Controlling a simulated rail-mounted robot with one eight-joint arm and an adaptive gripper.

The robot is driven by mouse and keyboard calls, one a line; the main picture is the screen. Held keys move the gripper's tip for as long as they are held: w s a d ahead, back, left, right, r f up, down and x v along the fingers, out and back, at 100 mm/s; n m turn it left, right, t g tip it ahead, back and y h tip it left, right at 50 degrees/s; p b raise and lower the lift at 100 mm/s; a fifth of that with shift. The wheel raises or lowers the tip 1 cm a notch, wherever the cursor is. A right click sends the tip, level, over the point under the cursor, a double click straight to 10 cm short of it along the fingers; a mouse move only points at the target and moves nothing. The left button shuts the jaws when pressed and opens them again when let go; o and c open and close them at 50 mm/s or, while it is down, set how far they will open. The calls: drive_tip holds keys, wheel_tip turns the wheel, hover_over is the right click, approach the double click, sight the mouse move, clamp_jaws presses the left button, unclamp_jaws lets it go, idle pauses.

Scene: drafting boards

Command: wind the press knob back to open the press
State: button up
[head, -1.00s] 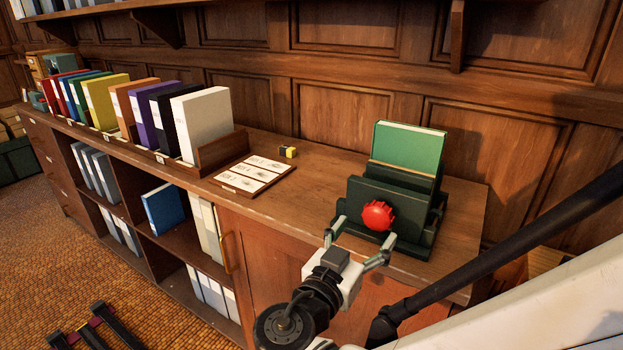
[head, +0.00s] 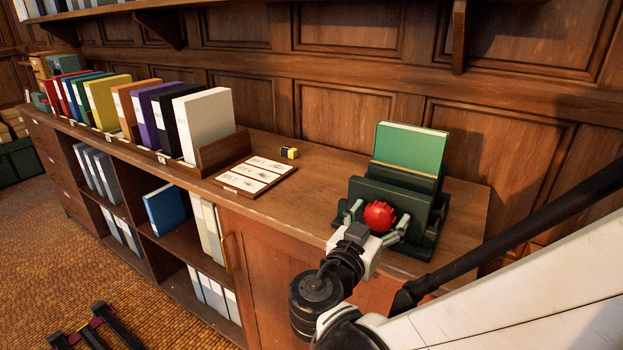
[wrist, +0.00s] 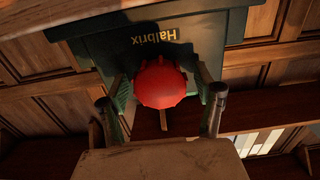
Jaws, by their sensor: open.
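The press (head: 366,192) is dark green and stands on the right end of the cabinet top. A green book (head: 411,146) stands upright in it. The red press knob (head: 379,215) is on the press's front face; it also shows in the wrist view (wrist: 161,82), below the lettering "Halbrix". My gripper (head: 377,222) is open, with one finger on each side of the knob. In the wrist view my fingers (wrist: 160,103) flank the knob, with gaps visible. I cannot tell whether either finger touches it.
Several coloured binders stand in a row at the left, ending with a white one (head: 208,122). A board with three cards (head: 254,177) and a small yellow and black block (head: 289,152) lie left of the press. The wood between them and the press is clear.

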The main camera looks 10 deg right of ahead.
drive_tip(key=m, duration=0.6)
drive_tip(key=shift+b, duration=0.3)
drive_tip(key=m, duration=0.6)
drive_tip(key=shift+c, duration=0.5)
